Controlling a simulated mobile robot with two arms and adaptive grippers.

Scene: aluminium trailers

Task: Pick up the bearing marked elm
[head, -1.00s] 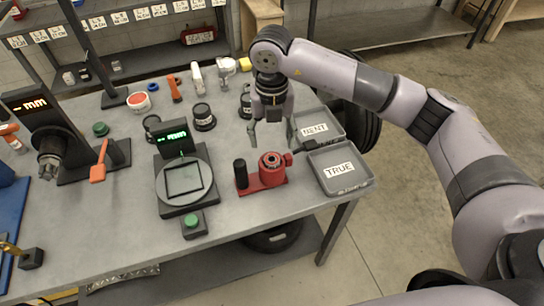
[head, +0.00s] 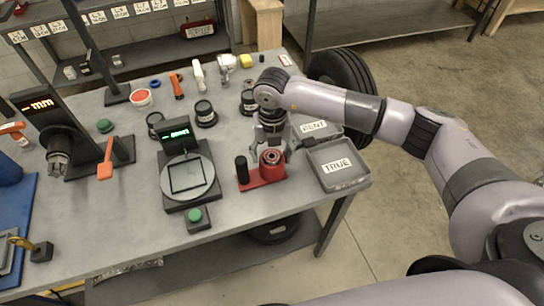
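Dark round pieces with pale labels stand behind: one at the left (head: 155,121), one in the middle (head: 205,113), one farther right (head: 248,102), partly behind my arm. Their labels are too small to read. My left gripper is not in view.
Grey trays marked TRUE (head: 345,182) and BENT (head: 308,140) stand right of the holder. A round gauge plate (head: 186,178) with a green display is left of it, a green button (head: 195,215) in front.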

